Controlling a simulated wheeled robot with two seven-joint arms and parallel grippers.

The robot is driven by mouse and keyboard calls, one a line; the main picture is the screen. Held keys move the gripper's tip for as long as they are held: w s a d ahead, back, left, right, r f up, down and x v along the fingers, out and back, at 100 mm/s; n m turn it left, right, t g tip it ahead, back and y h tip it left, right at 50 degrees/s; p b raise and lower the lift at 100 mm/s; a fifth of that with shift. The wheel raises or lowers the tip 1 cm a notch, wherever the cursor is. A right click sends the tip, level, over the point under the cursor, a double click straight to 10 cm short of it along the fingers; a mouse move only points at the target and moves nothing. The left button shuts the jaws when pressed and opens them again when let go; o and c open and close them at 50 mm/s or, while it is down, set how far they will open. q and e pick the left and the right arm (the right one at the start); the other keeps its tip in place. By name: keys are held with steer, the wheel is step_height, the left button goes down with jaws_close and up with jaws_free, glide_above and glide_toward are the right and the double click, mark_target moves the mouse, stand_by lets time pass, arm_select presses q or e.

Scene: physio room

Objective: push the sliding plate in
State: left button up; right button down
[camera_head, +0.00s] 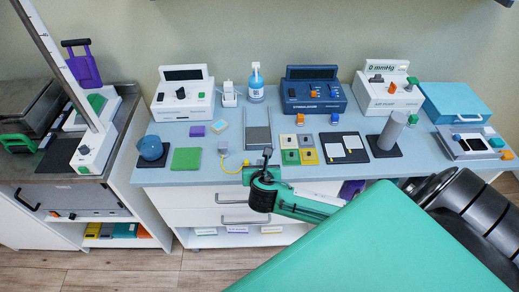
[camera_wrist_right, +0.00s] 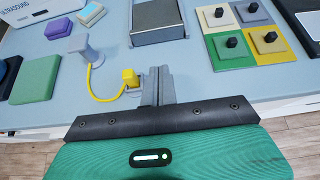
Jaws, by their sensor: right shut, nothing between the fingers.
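The likely sliding plate is a flat grey plate (camera_head: 257,138) lying in a narrow dark frame on the blue desk; its near end also shows in the right wrist view (camera_wrist_right: 158,32). My right gripper (camera_head: 267,152) is over the desk's front edge, just nearer than the plate. In the right wrist view its two grey fingers (camera_wrist_right: 158,82) are together and empty, pointing at the plate's near end. A small gap of desk seems to show between the fingertips and the plate. My left gripper is not in view.
A yellow plug (camera_wrist_right: 130,78) on a cord sits close left of the fingers, by a grey post (camera_wrist_right: 87,50). Several switch tiles (camera_head: 289,141) stand right of the plate. A green pad (camera_head: 186,158) lies further left. Instrument boxes (camera_head: 313,92) line the back.

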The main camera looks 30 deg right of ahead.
mark_target(258, 128)
steer(key=x, duration=0.2)
steer(key=r+p+x, duration=0.1)
steer(key=x, duration=0.4)
steer(key=shift+w+d+r+p, duration=0.15)
steer(key=shift+w+d+p, duration=0.25)
steer(key=shift+w, duration=0.3)
steer(key=shift+w, duration=0.1)
steer(key=w+d, duration=0.2)
steer(key=w, duration=0.1)
steer(key=w+d, duration=0.2)
steer(key=w, duration=0.2)
steer(key=w+d, duration=0.2)
steer(key=w, duration=0.2)
steer(key=shift+d, duration=0.35)
steer(key=shift+d+r, duration=0.15)
steer(key=shift+r, duration=0.1)
